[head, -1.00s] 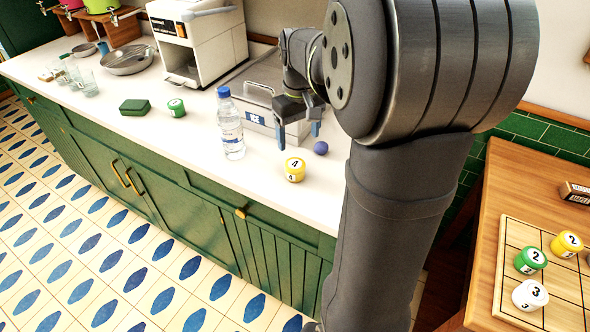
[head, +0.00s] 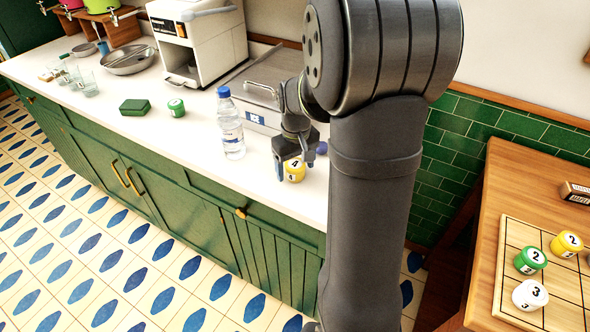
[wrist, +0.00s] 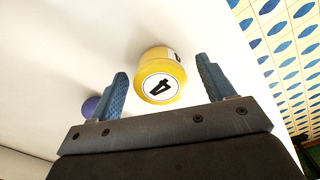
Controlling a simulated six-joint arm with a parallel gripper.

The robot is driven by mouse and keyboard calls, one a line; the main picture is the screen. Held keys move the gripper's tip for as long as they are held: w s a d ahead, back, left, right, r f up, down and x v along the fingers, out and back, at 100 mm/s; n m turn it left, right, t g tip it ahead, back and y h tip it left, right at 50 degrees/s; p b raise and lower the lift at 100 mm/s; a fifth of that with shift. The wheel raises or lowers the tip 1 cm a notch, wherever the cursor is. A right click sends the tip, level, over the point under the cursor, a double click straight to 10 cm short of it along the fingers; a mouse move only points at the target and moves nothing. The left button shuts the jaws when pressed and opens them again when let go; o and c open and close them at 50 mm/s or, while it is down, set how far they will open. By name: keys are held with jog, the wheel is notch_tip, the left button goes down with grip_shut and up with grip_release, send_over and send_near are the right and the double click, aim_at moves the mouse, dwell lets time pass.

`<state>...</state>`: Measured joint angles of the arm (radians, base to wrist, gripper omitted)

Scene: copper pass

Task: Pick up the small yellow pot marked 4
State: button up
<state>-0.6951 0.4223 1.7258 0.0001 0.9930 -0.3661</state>
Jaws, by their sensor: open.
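The small yellow pot marked 4 (head: 295,170) stands on the white counter near its front edge. In the wrist view the pot (wrist: 160,72) shows its white lid label with a black 4, just ahead of and between the two blue fingers. My gripper (head: 294,167) is open around or just above the pot, with a finger to each side in the head view. In the wrist view my gripper (wrist: 164,90) has a gap between each finger and the pot, and holds nothing. The finger partly hides the pot in the head view.
A purple ball (head: 321,147) lies just behind the pot, and it also shows in the wrist view (wrist: 91,105). A green pot (head: 176,106) sits farther left.

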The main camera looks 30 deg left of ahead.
jog(key=shift+c, duration=0.2)
jog(key=c, duration=1.1)
jog(key=shift+r, duration=0.15)
